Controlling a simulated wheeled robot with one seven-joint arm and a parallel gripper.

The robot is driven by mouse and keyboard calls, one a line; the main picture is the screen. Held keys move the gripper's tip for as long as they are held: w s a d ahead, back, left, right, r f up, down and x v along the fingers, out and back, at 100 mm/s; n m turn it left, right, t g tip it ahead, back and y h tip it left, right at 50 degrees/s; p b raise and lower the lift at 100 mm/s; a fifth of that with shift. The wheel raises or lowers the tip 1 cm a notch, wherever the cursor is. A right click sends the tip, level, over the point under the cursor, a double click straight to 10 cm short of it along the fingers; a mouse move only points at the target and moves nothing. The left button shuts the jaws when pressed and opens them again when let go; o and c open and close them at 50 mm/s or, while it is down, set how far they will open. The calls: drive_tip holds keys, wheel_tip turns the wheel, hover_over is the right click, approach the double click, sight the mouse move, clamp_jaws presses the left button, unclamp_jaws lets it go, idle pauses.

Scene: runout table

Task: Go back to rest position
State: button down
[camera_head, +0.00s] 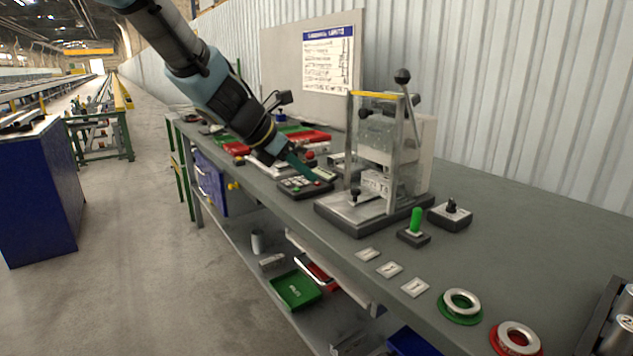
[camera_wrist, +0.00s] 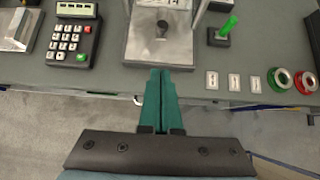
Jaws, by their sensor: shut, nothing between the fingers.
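My gripper (camera_head: 304,170) reaches over the long grey workbench (camera_head: 520,220) from the upper left in the head view. Its green fingers are shut together and empty. In the wrist view the gripper (camera_wrist: 160,75) points at the bench's front edge, just before the grey base plate of the press (camera_wrist: 158,40). The press (camera_head: 385,150) stands to the right of my gripper in the head view. A keypad device (camera_head: 300,188) with a small display lies below the fingertips in the head view; in the wrist view the keypad (camera_wrist: 72,40) is left of them.
A green-handled switch (camera_head: 415,225), a black-knobbed box (camera_head: 450,213), several small label plates (camera_head: 390,269) and ring pieces on green (camera_head: 461,304) and red (camera_head: 516,338) bases lie along the bench. A blue cabinet (camera_head: 38,190) stands left. The floor (camera_head: 150,270) between is clear.

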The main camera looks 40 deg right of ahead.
drive_tip(key=shift+a+r, duration=0.25)
drive_tip(key=shift+a, duration=0.05)
drive_tip(key=w+a+f+m+t+y, duration=0.1)
drive_tip(key=w+a+f+m+y, duration=0.2)
drive_tip(key=a, duration=0.8)
drive_tip(key=w+a+f+m+y, duration=0.1)
drive_tip(key=a+f+m, duration=0.3)
drive_tip(key=a, duration=0.7)
drive_tip(key=w+a+f+m+t+y, duration=0.1)
drive_tip(key=a+f+m+y, duration=0.2)
drive_tip(key=a+m, duration=0.55)
drive_tip(key=s+a+f+m+y, duration=0.1)
drive_tip(key=s+a, duration=0.1)
drive_tip(key=a, duration=0.5)
drive_tip(key=s+a+m, duration=0.1)
drive_tip(key=a+m, duration=0.1)
drive_tip(key=a, duration=0.5)
drive_tip(key=shift+s+a+f+y, duration=0.25)
drive_tip(key=shift+s+f+y, duration=0.1)
drive_tip(key=shift+f+y, duration=0.05)
